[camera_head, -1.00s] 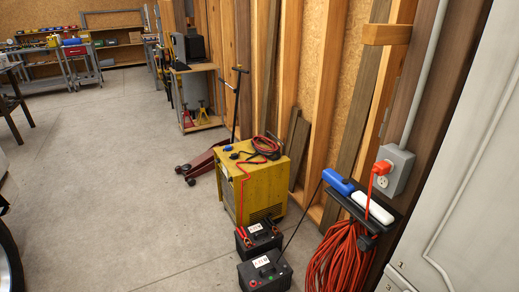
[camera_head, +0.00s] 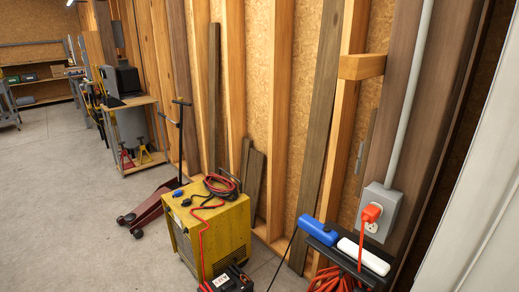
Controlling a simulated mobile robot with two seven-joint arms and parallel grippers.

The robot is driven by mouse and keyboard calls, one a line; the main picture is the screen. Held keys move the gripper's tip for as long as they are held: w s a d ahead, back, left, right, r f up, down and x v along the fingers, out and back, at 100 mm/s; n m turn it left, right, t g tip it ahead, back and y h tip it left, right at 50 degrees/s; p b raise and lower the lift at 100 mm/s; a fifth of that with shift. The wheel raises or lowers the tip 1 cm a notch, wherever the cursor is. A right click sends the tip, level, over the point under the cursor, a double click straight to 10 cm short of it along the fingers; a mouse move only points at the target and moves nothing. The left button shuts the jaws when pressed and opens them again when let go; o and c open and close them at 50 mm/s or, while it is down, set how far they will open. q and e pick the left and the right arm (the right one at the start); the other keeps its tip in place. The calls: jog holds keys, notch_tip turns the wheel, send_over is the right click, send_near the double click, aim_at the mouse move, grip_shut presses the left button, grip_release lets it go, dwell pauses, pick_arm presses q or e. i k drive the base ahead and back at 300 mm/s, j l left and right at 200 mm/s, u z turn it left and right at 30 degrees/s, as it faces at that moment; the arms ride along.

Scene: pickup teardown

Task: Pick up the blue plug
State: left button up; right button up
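A small blue object (camera_head: 177,194) that looks like a plug lies on the left part of the yellow charger's (camera_head: 200,243) top. A larger blue oblong piece (camera_head: 317,230) lies on a small dark wall shelf (camera_head: 383,279), beside a white oblong piece (camera_head: 364,255). I cannot tell for certain which of the two blue things is the plug. Neither of my grippers is in view.
An orange plug (camera_head: 371,212) sits in the grey wall outlet (camera_head: 382,198). A battery (camera_head: 233,280) stands before the charger, cut off by the bottom edge. A red floor jack (camera_head: 150,205) is behind it. The concrete floor at left is clear.

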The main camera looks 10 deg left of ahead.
aim_at(177, 193)
jog(key=i+j, duration=0.2)
jog(key=j, duration=0.2)
jog(key=i+j, duration=0.25)
jog(key=j, duration=0.15)
jog(key=i+j, duration=0.2)
jog(key=j, duration=0.25)
jog(key=i+j, duration=0.25)
jog(key=j, duration=0.15)
jog(key=i+j, duration=0.2)
jog(key=j, duration=0.2)
jog(key=i+j, duration=0.25)
jog(key=j, duration=0.15)
jog(key=i+j, duration=0.2)
jog(key=j, duration=0.25)
jog(key=i+j, duration=0.25)
jog(key=j, duration=0.15)
